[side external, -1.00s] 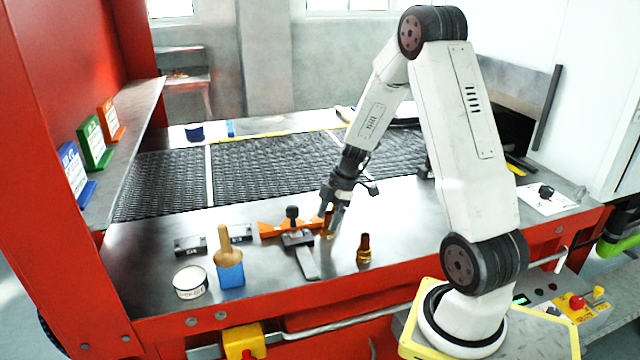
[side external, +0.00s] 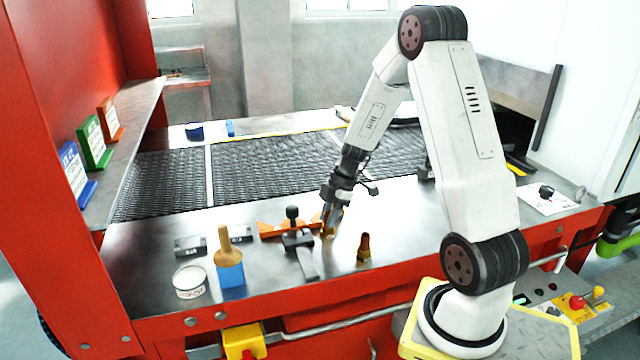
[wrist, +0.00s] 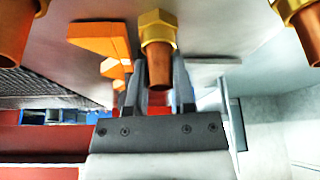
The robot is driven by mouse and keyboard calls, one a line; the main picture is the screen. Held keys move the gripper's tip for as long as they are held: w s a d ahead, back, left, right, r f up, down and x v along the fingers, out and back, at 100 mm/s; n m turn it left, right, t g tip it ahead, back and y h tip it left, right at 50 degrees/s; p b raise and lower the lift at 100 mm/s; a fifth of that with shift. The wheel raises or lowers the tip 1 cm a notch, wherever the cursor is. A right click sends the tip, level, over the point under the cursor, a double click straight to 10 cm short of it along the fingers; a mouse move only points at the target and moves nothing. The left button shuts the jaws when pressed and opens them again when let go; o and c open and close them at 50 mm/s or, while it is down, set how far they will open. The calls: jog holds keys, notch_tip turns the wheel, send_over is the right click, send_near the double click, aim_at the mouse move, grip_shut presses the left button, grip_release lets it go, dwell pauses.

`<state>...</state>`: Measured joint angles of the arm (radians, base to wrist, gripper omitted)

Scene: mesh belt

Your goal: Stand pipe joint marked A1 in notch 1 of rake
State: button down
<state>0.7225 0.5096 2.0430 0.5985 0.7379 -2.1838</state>
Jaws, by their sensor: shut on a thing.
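My gripper (side external: 333,217) is shut on a copper pipe joint with a brass hex collar (wrist: 157,45), which also shows in the side view (side external: 328,233) low over the steel table. It looks roughly upright; I cannot tell whether its foot touches the table. No A1 mark is readable. The orange rake (side external: 272,231) lies just left of the gripper in the side view, and its angular orange parts (wrist: 97,45) show left of the held joint in the wrist view. Its notch numbers cannot be read, and a black clamp partly hides it.
The black clamp (side external: 293,240) with a knob and grey bar stands at the rake. Another pipe joint (side external: 364,248) stands to the right. A blue-based wooden-handled brush (side external: 230,273), a white tin (side external: 190,284) and dark blocks (side external: 190,246) are left. The mesh belt (side external: 270,165) runs behind.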

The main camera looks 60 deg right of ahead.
jog(key=shift+r, duration=0.15)
jog(key=shift+r, duration=0.9)
jog(key=s+a+r, duration=0.5)
jog(key=s+r, duration=0.6)
jog(key=s, duration=0.1)
jog(key=shift+s+a, duration=0.35)
jog(key=shift+a, duration=0.05)
